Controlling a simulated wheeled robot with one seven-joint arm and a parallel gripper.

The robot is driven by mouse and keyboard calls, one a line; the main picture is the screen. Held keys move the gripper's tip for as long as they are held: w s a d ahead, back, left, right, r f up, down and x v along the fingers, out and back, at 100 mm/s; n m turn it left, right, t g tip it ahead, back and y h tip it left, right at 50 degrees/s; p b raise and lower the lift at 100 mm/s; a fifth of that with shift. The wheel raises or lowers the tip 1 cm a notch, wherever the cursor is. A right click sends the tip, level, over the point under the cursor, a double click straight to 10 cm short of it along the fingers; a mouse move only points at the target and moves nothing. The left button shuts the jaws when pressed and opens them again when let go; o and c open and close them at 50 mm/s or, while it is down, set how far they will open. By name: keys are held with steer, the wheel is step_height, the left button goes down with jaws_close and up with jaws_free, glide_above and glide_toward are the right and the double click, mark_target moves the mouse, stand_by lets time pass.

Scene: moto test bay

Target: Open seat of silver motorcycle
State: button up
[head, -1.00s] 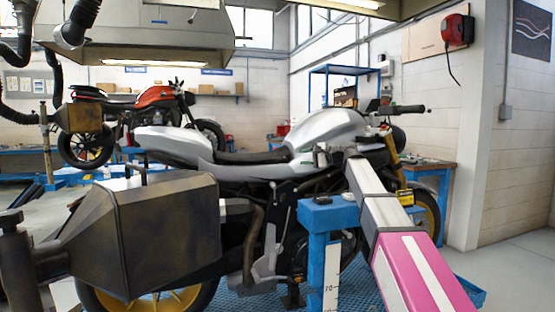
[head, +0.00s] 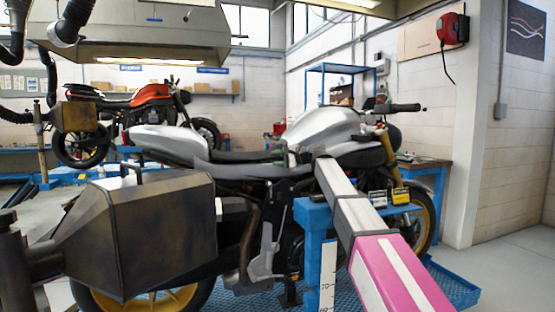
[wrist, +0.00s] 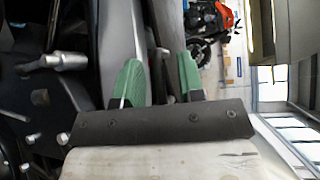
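The silver motorcycle (head: 325,128) stands upright in the middle of the head view, with its handlebar to the right. Its dark seat (head: 245,157) lies between the silver tank and the silver tail (head: 168,143). My arm reaches up from the lower right, ending near the tank's lower side; my gripper is not discernible there. In the wrist view my gripper (wrist: 160,82) has two green fingertips set apart, so it is open. A dark and grey part shows between and beyond the fingers; I cannot tell whether they touch it.
A dark metal box (head: 165,235) stands in front of the rear wheel. A blue post (head: 313,245) stands beside my arm. A red motorcycle (head: 150,100) is behind on the left. Open floor shows at the right.

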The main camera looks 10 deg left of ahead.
jaws_close()
steer(key=shift+r, duration=0.15)
